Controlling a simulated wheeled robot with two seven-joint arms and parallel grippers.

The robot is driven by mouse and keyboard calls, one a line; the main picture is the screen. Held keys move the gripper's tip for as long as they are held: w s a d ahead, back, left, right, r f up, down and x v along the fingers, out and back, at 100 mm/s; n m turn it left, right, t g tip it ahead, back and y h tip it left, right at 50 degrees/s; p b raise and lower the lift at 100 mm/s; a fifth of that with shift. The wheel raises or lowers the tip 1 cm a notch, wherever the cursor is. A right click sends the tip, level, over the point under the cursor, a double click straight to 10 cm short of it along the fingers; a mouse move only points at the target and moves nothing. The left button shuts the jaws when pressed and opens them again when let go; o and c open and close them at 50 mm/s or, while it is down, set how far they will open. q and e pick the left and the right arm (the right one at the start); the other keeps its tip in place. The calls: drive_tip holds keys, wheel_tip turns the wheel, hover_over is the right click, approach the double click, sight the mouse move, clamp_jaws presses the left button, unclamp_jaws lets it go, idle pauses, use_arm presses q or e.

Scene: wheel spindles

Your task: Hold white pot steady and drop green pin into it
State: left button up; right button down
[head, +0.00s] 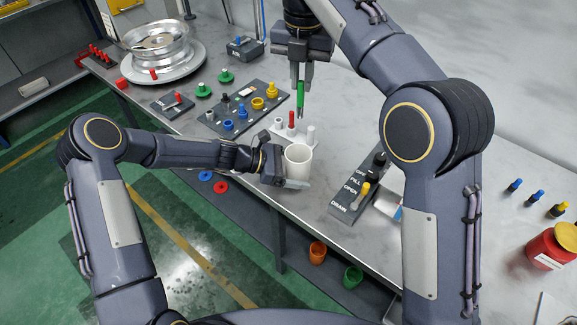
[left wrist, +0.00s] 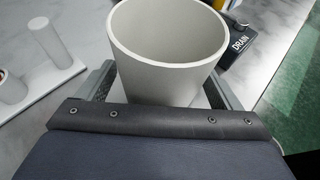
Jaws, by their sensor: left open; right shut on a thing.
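The white pot (head: 298,160) stands upright near the front edge of the table; it also fills the top of the left wrist view (left wrist: 168,48), and its inside looks empty there. My left gripper (head: 290,183) is open, with one finger on each side of the pot; I cannot tell whether they touch it. My right gripper (head: 301,84) is shut on the green pin (head: 300,94). It holds the pin upright in the air, beyond the pot and above a white peg stand.
The white stand (head: 310,135) with a red pin (head: 291,120) is just behind the pot. A grey board with coloured knobs (head: 240,110) lies to the left. A switch box (head: 358,192) stands to the right. The table's front edge is close to the pot.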

sight(300, 116)
use_arm(q)
drive_tip(key=c, duration=1.1)
drive_tip(key=shift+o, duration=0.2)
use_arm(e)
drive_tip(key=shift+f, duration=6.5)
drive_tip(key=c, duration=1.3)
unclamp_jaws()
drive_tip(key=shift+c, duration=0.2)
wheel_tip(300, 116, up, 12)
